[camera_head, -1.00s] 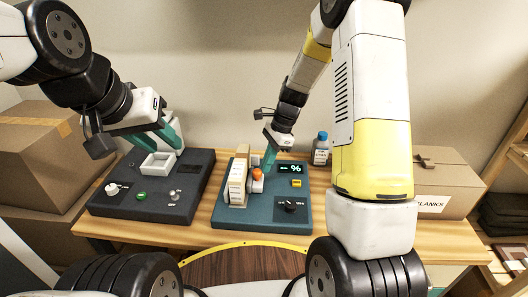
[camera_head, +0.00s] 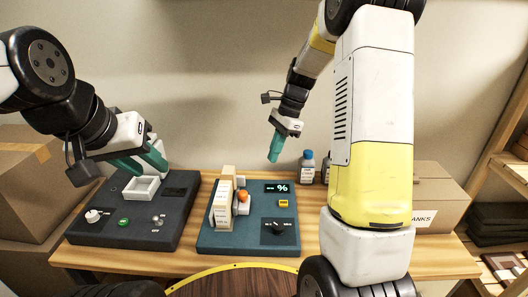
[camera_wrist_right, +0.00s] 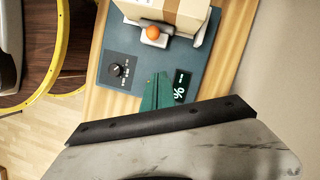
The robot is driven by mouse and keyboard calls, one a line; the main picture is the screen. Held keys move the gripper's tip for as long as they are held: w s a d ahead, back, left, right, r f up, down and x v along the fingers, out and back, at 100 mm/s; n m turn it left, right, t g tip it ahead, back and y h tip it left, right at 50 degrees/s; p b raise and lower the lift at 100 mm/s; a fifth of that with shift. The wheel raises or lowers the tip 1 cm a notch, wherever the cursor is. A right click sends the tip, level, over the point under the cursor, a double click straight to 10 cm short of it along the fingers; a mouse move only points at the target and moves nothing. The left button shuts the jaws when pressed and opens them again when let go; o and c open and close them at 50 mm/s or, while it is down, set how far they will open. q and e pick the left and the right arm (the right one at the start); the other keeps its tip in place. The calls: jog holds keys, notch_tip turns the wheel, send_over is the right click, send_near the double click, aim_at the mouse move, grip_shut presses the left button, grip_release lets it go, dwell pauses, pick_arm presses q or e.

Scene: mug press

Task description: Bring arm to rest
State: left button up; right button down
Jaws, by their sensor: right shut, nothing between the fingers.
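My right gripper (camera_head: 274,158) has teal fingers closed together and empty. It hangs in the air above the back of the teal press unit (camera_head: 229,241). In the right wrist view its fingers (camera_wrist_right: 155,93) show in front of the unit's panel, beside the % display. My left gripper (camera_head: 158,168) is at the left, its teal fingers beside and above the white square tray (camera_head: 141,188) on the dark unit (camera_head: 178,218). I cannot tell how far its fingers are apart.
The press unit carries a cream upright block (camera_head: 223,203), an orange knob (camera_head: 243,196), a % display (camera_head: 277,188) and a black dial (camera_head: 278,226). A blue-capped bottle (camera_head: 307,168) stands behind it to the right. Cardboard boxes stand at both sides.

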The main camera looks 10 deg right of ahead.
jog(key=s+r+n+t, duration=0.3)
jog(key=s+r+n, duration=0.3)
jog(key=s+r, duration=0.3)
jog(key=s+r+n+t+h, duration=0.1)
jog(key=s+r+n+t, duration=0.3)
jog(key=s+n, duration=0.5)
jog(key=s+r, duration=0.1)
jog(key=s, duration=0.3)
jog(key=shift+s+a+r, duration=0.15)
jog(key=shift+s+r, duration=0.15)
jog(key=shift+r, duration=0.05)
dwell(0.7)
